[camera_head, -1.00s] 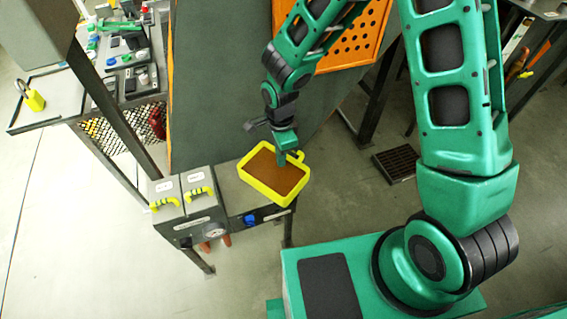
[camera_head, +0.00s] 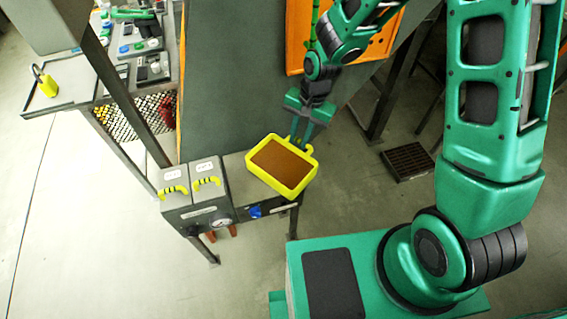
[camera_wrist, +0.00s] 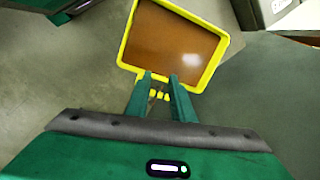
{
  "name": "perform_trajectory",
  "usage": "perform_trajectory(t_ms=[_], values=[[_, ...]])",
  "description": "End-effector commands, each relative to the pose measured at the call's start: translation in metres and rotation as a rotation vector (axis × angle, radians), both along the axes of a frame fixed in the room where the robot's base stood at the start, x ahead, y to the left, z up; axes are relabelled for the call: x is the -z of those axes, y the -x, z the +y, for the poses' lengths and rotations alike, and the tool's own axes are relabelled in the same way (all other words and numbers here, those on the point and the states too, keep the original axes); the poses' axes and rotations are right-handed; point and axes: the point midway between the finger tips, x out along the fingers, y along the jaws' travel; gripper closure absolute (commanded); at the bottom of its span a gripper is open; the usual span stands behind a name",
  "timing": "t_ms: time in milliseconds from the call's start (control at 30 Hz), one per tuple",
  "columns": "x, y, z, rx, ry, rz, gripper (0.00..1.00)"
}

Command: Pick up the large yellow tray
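The large yellow tray (camera_head: 268,183) has a bright yellow rim and is filled with a flat brown material. It rests on the grey bench in the head view, with its rim also showing at the top of the wrist view (camera_wrist: 127,35). A small yellow handle (camera_head: 309,149) sticks out at its far side. My gripper (camera_head: 300,140) is at that far edge, pointing down. In the wrist view its two green fingers (camera_wrist: 161,77) are apart, with yellow pieces showing between them near the tray edge. I cannot tell whether they touch the handle.
Two grey boxes with yellow-black handles (camera_head: 190,188) stand left of the tray. A blue knob (camera_head: 254,212) and a gauge are on the bench front. A large dark sloped panel (camera_head: 225,80) rises behind. A floor grate (camera_head: 408,162) lies to the right.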

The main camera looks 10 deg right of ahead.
Motion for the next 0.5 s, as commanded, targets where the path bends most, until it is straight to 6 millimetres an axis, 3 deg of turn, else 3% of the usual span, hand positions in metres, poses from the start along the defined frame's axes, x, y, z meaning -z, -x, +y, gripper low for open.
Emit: perform_trajectory(t_ms=[500], values=[[0.005,-0.027,-0.043,-0.867,-0.115,-0.297,0.79]])
